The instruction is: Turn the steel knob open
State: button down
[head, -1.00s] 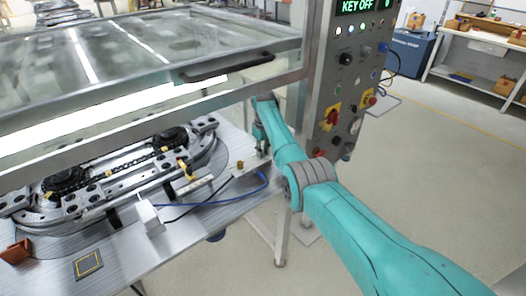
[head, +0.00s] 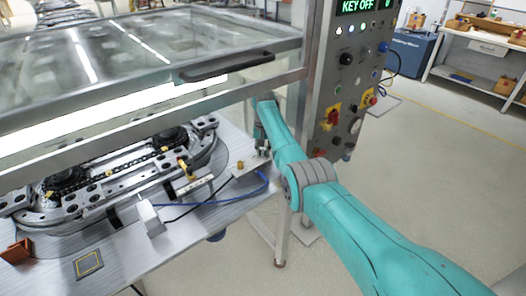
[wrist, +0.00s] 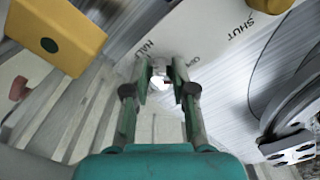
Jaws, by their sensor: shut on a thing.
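The steel knob (wrist: 158,70) shows in the wrist view as a small bright metal piece between my fingertips. My gripper (wrist: 160,84) is shut on it, one finger on each side. The knob stands by a pale plate (wrist: 205,38) printed with SHUT, HALF and a third, partly blurred word near the fingers. The finger pair points toward that third word's end of the plate. In the head view my gripper (head: 264,148) is low at the right edge of the steel table, and the knob itself is too small and covered to make out.
A yellow block (wrist: 60,32) is close at upper left in the wrist view. The ring track (head: 110,170) lies left on the table. A glass hood with a black handle (head: 230,67) hangs above.

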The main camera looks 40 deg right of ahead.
aim_at(262, 151)
jog(key=shift+m, duration=1.1)
jog(key=c, duration=1)
grip_release()
jog(key=shift+o, duration=0.2)
notch_tip(262, 151, up, 12)
jog(key=shift+w+f, duration=0.1)
